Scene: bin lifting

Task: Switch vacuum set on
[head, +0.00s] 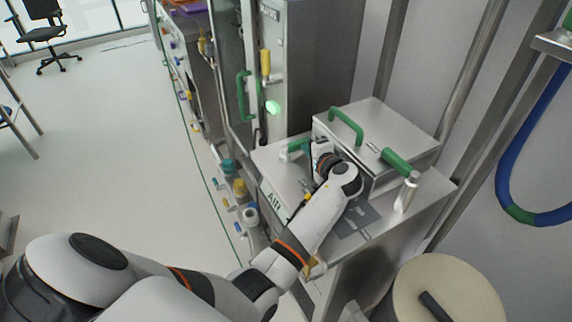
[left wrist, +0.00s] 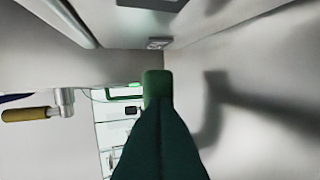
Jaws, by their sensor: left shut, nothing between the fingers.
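My left gripper (head: 297,148) is over the metal bench top, in front of the metal box with green handles (head: 345,125). Its dark green fingers also show in the left wrist view (left wrist: 158,85), where they are shut with nothing between them. The fingers point towards the tall metal cabinet (head: 315,70), which has a round glowing green light (head: 273,107) on its edge. I cannot tell which part is the vacuum set's switch; my arm hides part of the bench. The right gripper is not in view.
A yellow-handled valve shows in the left wrist view (left wrist: 25,114). A green lever (head: 398,160) stands at the bench's right. A round drum (head: 445,290) is at the lower right, and a blue hose (head: 520,150) hangs on the right.

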